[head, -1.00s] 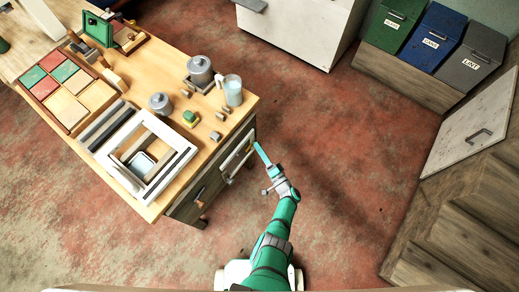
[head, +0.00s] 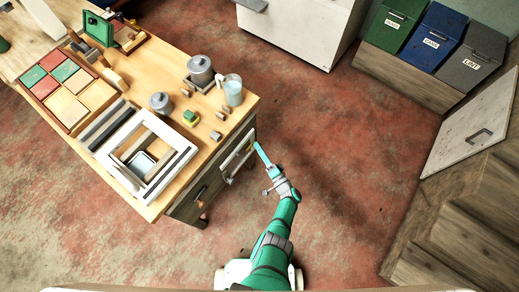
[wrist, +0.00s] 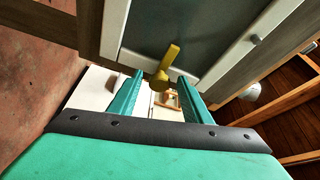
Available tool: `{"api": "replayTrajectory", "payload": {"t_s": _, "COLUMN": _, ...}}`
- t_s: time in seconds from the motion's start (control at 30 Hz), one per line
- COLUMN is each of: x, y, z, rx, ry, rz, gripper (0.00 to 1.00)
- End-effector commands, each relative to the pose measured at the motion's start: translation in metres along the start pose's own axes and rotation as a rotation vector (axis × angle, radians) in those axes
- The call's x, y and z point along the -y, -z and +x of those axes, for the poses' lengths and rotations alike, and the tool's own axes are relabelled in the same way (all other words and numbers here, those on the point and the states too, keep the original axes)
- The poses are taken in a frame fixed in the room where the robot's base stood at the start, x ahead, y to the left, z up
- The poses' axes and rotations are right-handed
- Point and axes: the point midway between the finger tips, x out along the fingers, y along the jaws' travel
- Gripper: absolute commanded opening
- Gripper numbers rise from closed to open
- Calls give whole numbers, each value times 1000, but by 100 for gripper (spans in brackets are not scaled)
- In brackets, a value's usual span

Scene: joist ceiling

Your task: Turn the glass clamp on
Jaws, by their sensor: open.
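A yellow lever-like handle (wrist: 166,66), which looks like the glass clamp's control, stands out from a grey pane (wrist: 190,35) with a pale frame in the wrist view. My gripper (wrist: 160,78) is open, its two teal fingers on either side of the handle's lower end in the picture. I cannot tell whether they touch it. In the head view my gripper (head: 259,149) is beside the pale-framed panel (head: 236,163) on the bench's right side. The handle cannot be made out there.
The wooden bench (head: 180,205) carries a white frame (head: 176,165), a glass jug (head: 233,92), lidded metal pots (head: 200,70) and small blocks. A wooden bar (wrist: 50,17) and a pale frame edge lie close around my gripper. The red floor to the right is clear.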

Motion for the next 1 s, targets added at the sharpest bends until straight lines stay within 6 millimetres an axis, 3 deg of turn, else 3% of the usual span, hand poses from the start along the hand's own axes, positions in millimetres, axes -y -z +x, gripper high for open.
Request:
{"api": "replayTrajectory", "payload": {"t_s": 0.4, "x": -1, "y": 0, "z": -71, "rx": -3, "ry": -2, "rz": -1, "gripper": 44}}
{"api": "replayTrajectory", "payload": {"t_s": 0.6, "x": 0, "y": 0, "z": -96, "rx": -2, "ry": -1, "rz": 1, "gripper": 44}}
{"api": "replayTrajectory", "payload": {"t_s": 1.0, "x": 0, "y": -1, "z": -105, "rx": 0, "ry": -1, "rz": 0, "gripper": 44}}
